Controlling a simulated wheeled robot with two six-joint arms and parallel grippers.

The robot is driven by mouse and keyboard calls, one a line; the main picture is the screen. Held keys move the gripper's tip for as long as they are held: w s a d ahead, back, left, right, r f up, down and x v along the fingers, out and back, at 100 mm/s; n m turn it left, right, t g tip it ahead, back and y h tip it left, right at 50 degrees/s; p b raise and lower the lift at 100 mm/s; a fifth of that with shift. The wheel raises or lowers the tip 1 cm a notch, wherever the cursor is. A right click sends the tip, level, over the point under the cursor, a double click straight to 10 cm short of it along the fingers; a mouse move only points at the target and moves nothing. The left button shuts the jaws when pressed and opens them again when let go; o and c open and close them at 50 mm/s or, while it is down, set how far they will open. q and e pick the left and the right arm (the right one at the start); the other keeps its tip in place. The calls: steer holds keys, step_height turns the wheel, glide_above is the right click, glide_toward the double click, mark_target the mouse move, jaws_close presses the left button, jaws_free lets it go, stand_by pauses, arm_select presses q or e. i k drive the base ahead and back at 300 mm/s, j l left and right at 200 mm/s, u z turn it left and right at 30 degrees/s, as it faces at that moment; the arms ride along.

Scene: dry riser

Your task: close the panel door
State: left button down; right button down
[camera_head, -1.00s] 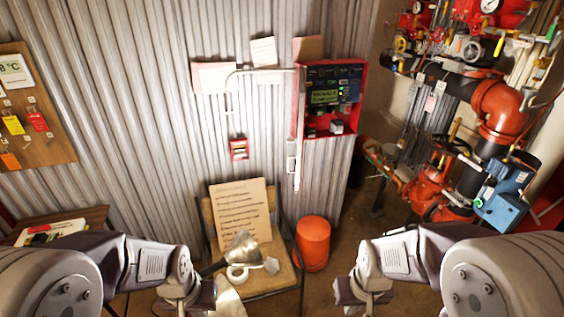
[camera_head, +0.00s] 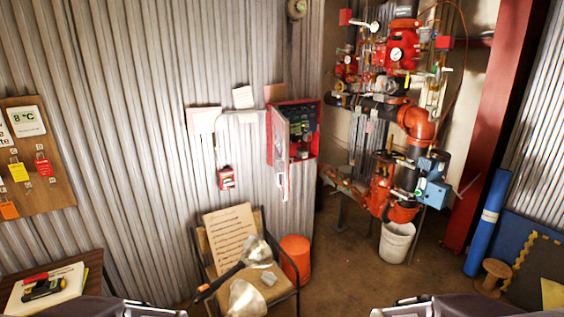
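The red panel box (camera_head: 312,112) is mounted on the corrugated wall, just right of centre in the head view. Its door (camera_head: 281,150) stands open, hinged on the left side and swung out towards me, with its pale face showing. Dark controls (camera_head: 302,122) are visible inside the box. Only parts of my two arms show at the bottom edge, left and right. Nothing of mine touches the door.
A chair (camera_head: 203,245) with a cardboard sign and lamp stands below the panel, beside an orange bin (camera_head: 296,258). Red pipework (camera_head: 415,125) and a white bucket (camera_head: 397,242) are to the right. A small table (camera_head: 95,266) is at lower left. Floor is open at centre right.

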mark_target(280, 125)
steer(key=i+l, duration=0.2)
steer(key=i, duration=0.35)
steer(key=i+l+z, duration=0.1)
steer(key=i, duration=0.4)
steer(key=i+l+z, duration=0.1)
steer(key=i+l, duration=0.15)
steer(key=i, duration=0.3)
steer(key=i+l, duration=0.15)
steer(key=i, duration=0.4)
